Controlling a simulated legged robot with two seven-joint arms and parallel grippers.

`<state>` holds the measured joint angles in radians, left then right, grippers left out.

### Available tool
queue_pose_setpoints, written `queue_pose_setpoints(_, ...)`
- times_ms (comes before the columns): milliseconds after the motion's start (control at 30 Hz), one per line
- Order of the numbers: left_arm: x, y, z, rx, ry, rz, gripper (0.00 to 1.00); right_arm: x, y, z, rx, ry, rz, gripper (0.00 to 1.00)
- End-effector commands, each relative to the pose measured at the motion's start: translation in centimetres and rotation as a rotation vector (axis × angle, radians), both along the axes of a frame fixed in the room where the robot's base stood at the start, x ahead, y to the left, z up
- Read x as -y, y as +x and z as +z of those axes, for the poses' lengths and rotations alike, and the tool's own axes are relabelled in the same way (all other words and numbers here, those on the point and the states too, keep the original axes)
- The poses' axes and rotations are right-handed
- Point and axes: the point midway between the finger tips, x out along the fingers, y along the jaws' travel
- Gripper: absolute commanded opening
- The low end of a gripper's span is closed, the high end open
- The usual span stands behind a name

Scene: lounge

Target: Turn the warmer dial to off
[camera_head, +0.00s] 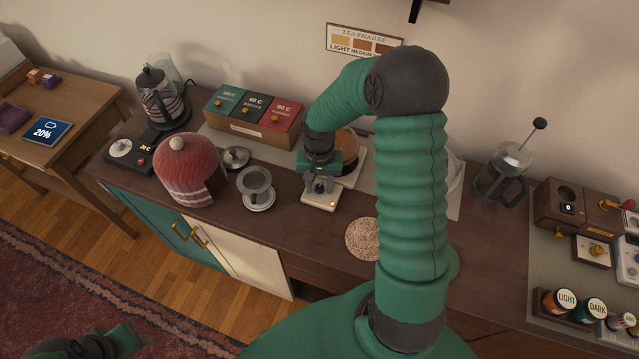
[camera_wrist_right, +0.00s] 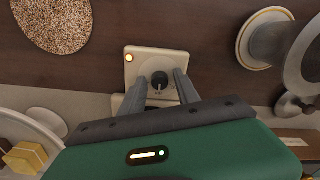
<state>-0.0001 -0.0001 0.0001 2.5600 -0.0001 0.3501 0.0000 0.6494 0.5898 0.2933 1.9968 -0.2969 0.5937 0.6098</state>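The warmer (camera_head: 313,201) is a small cream unit on the dark wooden counter, with a lit amber lamp at one corner. It also shows in the right wrist view (camera_wrist_right: 140,61). In the head view my right gripper (camera_head: 320,186) hides part of the warmer. My left gripper (camera_head: 122,342) shows only partly at the bottom left, its fingers unclear.
A metal cup-like dripper (camera_head: 257,187) and a red knitted cozy (camera_head: 187,170) stand left of the warmer. A round speckled mat (camera_head: 362,239) lies to its right. A box of coloured tea packs (camera_head: 252,133) is behind. A French press (camera_head: 502,172) stands farther right.

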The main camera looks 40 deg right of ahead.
Motion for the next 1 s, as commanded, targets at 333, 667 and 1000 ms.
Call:
queue_pose_setpoints(333, 0.0, 0.0, 0.0, 0.0, 0.0, 0.0, 0.36, 0.1, 0.1, -0.1, 0.001, 0.003, 0.0, 0.0)
queue_pose_setpoints(667, 0.0, 0.0, 0.3, 0.0, 0.0, 0.0, 0.36, 0.2, 0.1, 0.0, 0.002, 0.001, 0.026, 0.0)
queue_pose_setpoints(1000, 0.0, 0.0, 2.2, 0.0, 0.0, 0.0, 0.36, 0.2, 0.2, 0.3, 0.003, 0.001, 0.216, 0.0)
